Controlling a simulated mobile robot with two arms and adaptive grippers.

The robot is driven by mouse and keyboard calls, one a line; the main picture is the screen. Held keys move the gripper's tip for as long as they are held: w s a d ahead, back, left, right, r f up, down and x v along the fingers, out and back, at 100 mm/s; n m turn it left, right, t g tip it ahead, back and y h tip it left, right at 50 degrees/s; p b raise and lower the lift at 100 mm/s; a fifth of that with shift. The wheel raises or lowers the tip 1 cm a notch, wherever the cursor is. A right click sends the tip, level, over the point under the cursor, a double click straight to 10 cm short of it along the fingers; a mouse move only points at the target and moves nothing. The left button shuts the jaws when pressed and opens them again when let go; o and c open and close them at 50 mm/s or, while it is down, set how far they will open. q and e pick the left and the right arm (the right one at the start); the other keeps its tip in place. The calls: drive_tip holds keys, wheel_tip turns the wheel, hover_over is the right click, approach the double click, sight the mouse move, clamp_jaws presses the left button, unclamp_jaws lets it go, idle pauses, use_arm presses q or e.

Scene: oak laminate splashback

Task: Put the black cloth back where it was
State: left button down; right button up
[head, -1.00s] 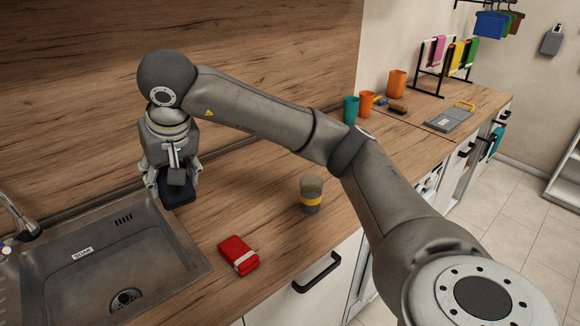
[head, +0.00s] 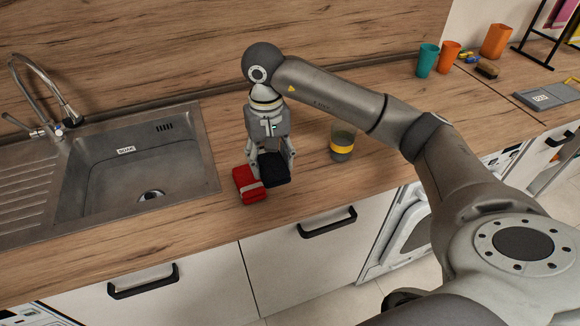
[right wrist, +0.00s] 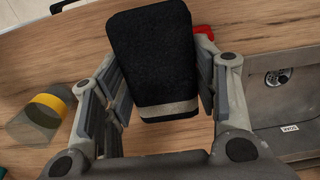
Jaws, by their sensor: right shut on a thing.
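The black cloth (head: 274,172) is a folded dark pad with a pale band, which shows in the right wrist view (right wrist: 154,62). My right gripper (head: 272,166) is shut on it, a finger on each side, over the counter right of the sink. A folded red cloth (head: 246,186) with a pale band lies on the counter just left of the black cloth. In the head view the two look very close; I cannot tell whether they touch or how high the black cloth is. My left gripper is not in view.
A glass with a yellow band (head: 343,142) stands right of my right gripper. The sink (head: 120,180) with its tap (head: 45,95) is at the left. Teal (head: 428,60) and orange (head: 449,55) cups stand far right. The counter between glass and cups is partly hidden by my arm.

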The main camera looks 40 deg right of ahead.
drive_tip(key=d+f, duration=0.1)
drive_tip(key=w+d+f+p, duration=0.1)
drive_tip(key=d+f, duration=0.3)
drive_tip(key=shift+w+d+p, duration=0.2)
drive_tip(key=shift+w+p, duration=0.1)
drive_tip(key=shift+p, duration=0.05)
drive_tip(key=shift+w+d+f, duration=0.2)
drive_tip(key=shift+d+f, duration=0.15)
drive_tip(key=shift+f, duration=0.15)
drive_tip(key=f, duration=0.1)
drive_tip(key=f+p, duration=0.2)
drive_tip(key=shift+d, duration=0.25)
drive_tip(key=shift+f, duration=0.4)
drive_tip(key=shift+f, duration=0.1)
drive_tip(key=o, duration=1)
